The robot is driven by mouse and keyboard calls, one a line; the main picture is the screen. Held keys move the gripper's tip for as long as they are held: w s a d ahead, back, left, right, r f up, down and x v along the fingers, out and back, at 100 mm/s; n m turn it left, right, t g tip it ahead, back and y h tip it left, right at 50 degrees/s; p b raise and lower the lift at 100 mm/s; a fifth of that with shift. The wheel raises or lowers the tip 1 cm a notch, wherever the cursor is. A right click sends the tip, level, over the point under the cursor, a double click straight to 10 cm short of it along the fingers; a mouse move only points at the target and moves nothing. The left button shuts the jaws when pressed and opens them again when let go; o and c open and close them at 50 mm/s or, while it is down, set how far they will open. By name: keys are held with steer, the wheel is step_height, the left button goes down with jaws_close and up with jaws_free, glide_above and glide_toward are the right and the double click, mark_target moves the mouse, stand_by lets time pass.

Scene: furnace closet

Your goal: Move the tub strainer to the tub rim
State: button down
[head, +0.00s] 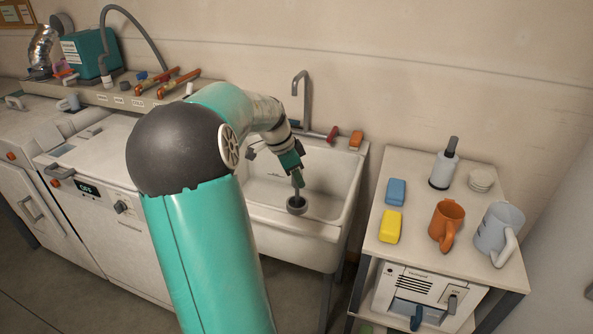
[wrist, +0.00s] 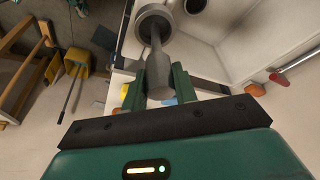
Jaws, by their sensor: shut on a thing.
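The tub strainer (head: 297,205) is a small grey cup with an upright stem. My gripper (head: 296,172) is shut on its stem, with the cup hanging below in the head view. The wrist view shows the stem between the green fingers of my gripper (wrist: 160,88) and the round cup of the strainer (wrist: 155,22) beyond. The white utility tub (head: 339,170) stands against the wall, and the strainer appears in front of its inside near the front rim (head: 278,221). I cannot tell whether the cup touches the tub.
A side table (head: 415,237) at right holds sponges, an orange mug (head: 446,222) and a grey pitcher (head: 497,232). A white washer (head: 105,210) stands left.

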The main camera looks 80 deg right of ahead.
mark_target(296, 188)
steer(key=shift+f, duration=2.4)
steer(key=c, duration=1)
jaws_free()
steer(key=v, duration=1.3)
steer(key=shift+w+a+r, duration=0.1)
steer(key=shift+r, duration=0.3)
